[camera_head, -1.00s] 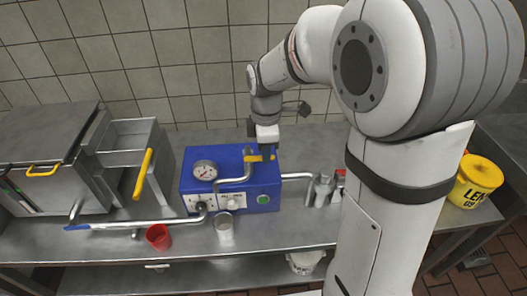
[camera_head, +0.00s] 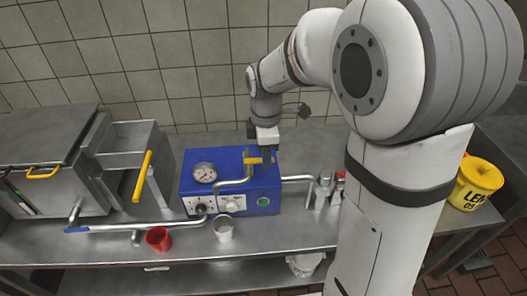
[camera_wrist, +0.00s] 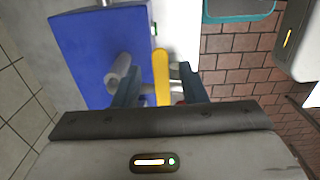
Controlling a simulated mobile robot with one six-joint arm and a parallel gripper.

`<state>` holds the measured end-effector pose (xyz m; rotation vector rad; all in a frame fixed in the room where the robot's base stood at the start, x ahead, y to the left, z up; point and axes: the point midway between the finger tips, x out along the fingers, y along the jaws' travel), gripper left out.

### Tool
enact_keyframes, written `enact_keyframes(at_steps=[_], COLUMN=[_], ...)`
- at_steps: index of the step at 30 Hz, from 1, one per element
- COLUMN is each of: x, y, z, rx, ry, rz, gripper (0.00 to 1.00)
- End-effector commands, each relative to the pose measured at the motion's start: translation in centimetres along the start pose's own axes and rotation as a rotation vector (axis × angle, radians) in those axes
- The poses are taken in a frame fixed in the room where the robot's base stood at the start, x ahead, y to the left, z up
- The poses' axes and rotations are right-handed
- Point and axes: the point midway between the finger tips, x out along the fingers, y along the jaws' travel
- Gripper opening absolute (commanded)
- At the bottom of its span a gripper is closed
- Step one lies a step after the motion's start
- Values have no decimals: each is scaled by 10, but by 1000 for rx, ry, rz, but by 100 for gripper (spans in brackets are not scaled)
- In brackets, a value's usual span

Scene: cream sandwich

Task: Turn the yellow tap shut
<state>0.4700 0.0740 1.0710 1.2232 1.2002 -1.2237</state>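The yellow tap (camera_head: 254,160) is a short yellow lever at the top of the blue machine (camera_head: 262,185), beside a bent metal pipe. My gripper (camera_head: 266,152) points down at it from above. In the wrist view the yellow lever (camera_wrist: 161,72) lies between my two fingers (camera_wrist: 160,84). The fingers are apart, with a gap visible on each side of the lever. The far end of the lever shows beyond the fingertips; its near end is hidden by my gripper.
The machine carries a gauge (camera_head: 204,173) and a green button (camera_head: 263,201). A pale cup (camera_head: 223,231) and a red cup (camera_head: 158,239) stand in front. Metal containers (camera_head: 325,190) are at right. A yellow bucket (camera_head: 478,182) stands far right. Another yellow handle (camera_head: 142,175) is at left.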

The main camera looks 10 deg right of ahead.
Motion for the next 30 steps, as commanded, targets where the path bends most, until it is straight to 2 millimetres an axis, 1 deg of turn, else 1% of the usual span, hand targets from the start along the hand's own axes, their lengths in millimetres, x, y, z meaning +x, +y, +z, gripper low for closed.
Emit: enact_keyframes(at_steps=[4,12,15,20,30], x=[-14,-60,-70,-78,-78], y=[1,1,1,0,0], z=[0,0,0,0,0], rx=[0,0,0,0,0], ry=[1,1,1,0,0], rz=[4,5,4,1,1], gripper=[38,38,38,38,38])
